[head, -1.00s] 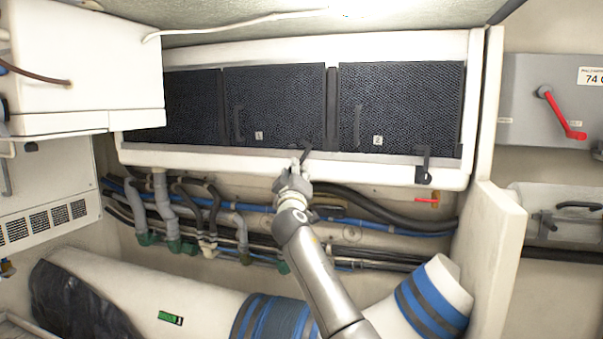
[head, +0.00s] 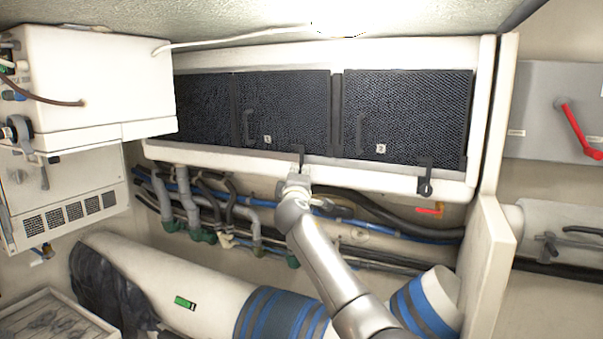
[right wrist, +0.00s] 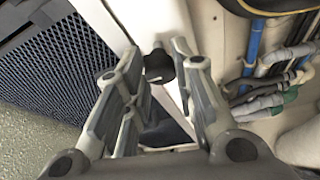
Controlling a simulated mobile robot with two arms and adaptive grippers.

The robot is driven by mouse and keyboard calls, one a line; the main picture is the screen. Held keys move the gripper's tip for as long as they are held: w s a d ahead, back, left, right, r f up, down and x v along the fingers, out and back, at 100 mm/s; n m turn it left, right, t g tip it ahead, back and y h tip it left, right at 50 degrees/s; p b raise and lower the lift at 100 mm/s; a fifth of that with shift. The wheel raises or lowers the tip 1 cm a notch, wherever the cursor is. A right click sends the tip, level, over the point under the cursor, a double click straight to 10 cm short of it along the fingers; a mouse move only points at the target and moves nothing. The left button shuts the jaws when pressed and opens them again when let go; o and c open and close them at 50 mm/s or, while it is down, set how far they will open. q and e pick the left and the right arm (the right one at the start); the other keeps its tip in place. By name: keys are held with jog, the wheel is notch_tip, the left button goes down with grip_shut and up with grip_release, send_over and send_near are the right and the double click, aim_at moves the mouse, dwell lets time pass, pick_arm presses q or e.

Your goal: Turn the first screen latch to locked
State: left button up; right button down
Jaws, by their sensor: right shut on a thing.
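The first screen (head: 290,105), a dark mesh panel labelled 1, sits in the middle of the white frame. Its small black latch (head: 301,155) is at the panel's lower right edge and points upward there, its lower part hidden by my right gripper (head: 298,178). In the right wrist view, the black latch knob (right wrist: 158,66) is between the fingertips of my right gripper (right wrist: 165,62), which is shut on it. The second screen (head: 415,110), labelled 2, has its own black latch (head: 425,178) at the lower right, hanging below the edge. My left gripper is not in view.
Hoses and cables (head: 250,215) run close below the frame. A white box (head: 95,85) juts out at left. A large white duct with blue bands (head: 280,312) lies below my right arm. A grey panel with a red lever (head: 580,130) is at right.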

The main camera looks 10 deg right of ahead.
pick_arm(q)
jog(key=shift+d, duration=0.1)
pick_arm(e)
jog(key=c, duration=1.2)
grip_release()
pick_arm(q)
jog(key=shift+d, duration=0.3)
pick_arm(e)
jog(key=v, duration=1.2)
